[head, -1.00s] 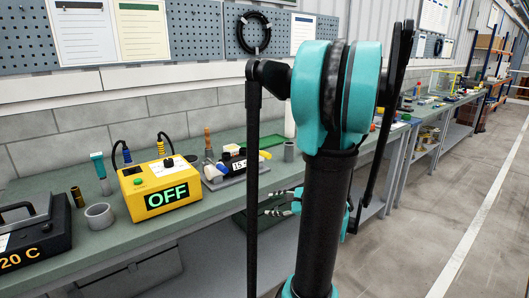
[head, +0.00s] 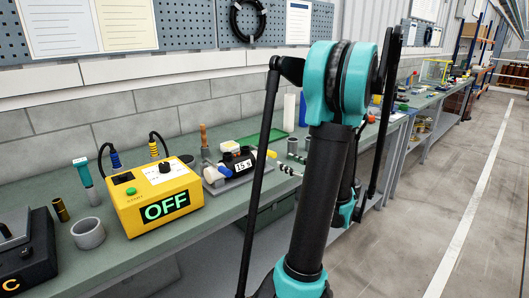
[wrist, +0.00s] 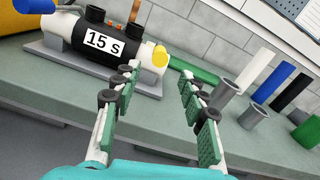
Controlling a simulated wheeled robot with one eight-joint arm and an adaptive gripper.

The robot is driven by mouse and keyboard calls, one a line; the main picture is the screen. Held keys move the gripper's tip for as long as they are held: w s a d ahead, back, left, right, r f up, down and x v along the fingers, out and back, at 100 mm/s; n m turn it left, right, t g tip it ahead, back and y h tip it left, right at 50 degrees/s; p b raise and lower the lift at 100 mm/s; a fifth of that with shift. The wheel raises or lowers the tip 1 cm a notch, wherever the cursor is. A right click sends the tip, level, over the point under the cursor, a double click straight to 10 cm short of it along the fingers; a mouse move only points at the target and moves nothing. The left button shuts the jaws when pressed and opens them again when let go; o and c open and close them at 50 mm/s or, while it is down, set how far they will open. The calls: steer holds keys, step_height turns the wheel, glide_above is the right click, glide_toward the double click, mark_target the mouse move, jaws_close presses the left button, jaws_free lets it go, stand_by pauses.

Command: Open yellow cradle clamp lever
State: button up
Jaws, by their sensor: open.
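A grey cradle (wrist: 60,50) holds a black-and-white cylinder (wrist: 75,33) labelled "15 s" on the bench. A yellow rounded piece (wrist: 160,56), seemingly the clamp lever's end, shows at the cylinder's right end in the wrist view. It also shows as a small yellow spot (head: 272,154) in the head view. My gripper (wrist: 158,75) is open and empty, its two fingers apart, with the yellow piece beyond and between the fingertips. In the head view my gripper (head: 289,169) is partly hidden by my arm, at the bench's front edge beside the cradle.
A yellow box (head: 160,195) reading "OFF" stands left of the cradle. A green tray (head: 262,140) lies behind. Grey cups (wrist: 252,116) and several coloured tubes (wrist: 273,84) stand to the right in the wrist view. The bench front (wrist: 45,98) is clear.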

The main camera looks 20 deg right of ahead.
mark_target(265, 151)
steer(key=x, duration=1.3)
jaws_close()
